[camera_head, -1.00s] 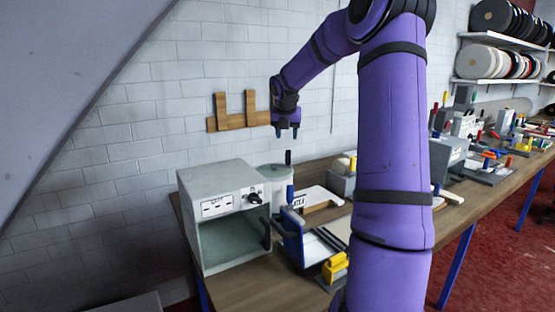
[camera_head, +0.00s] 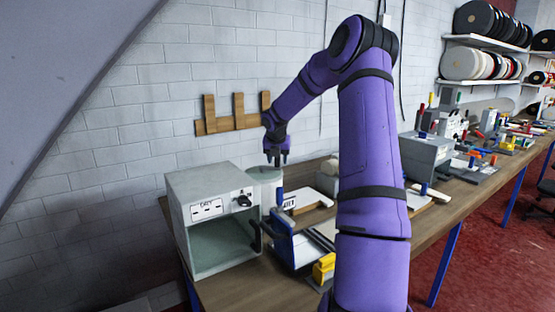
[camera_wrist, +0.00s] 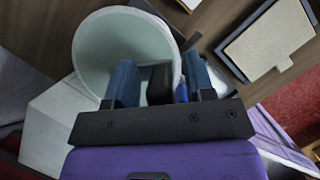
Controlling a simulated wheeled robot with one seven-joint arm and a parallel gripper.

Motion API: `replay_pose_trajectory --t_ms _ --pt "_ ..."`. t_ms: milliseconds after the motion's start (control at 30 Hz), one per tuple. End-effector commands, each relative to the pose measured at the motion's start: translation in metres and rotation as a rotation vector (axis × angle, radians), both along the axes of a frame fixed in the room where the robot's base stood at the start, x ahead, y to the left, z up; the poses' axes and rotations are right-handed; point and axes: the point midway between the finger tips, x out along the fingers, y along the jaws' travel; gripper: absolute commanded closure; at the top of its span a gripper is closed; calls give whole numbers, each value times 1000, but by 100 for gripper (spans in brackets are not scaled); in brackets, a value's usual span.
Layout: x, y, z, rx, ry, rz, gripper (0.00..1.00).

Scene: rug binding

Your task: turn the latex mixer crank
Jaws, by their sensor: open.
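The latex mixer is a pale, round pot (camera_head: 264,174) on the bench, behind and right of the grey box. Its open top fills much of the upper left of the wrist view (camera_wrist: 108,45). My gripper (camera_head: 276,161) points down at the pot's upper edge. In the wrist view my gripper (camera_wrist: 160,76) is open, with one blue finger on each side of a black upright handle (camera_wrist: 159,87), which looks like the crank grip. Whether either finger touches it cannot be told. The rest of the crank is mostly hidden by the fingers.
A grey open-fronted box (camera_head: 185,225) with a black knob stands left of the pot. A blue-sided tray (camera_head: 292,250) and a yellow block (camera_head: 323,268) lie in front. A wooden rack (camera_head: 232,124) hangs on the wall behind.

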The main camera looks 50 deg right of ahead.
Motion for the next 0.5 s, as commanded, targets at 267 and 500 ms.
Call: replay_pose_trajectory --t_ms 267,500 --pt "0 0 -1 0 0 0 56" --pt "0 0 0 0 0 0 100"
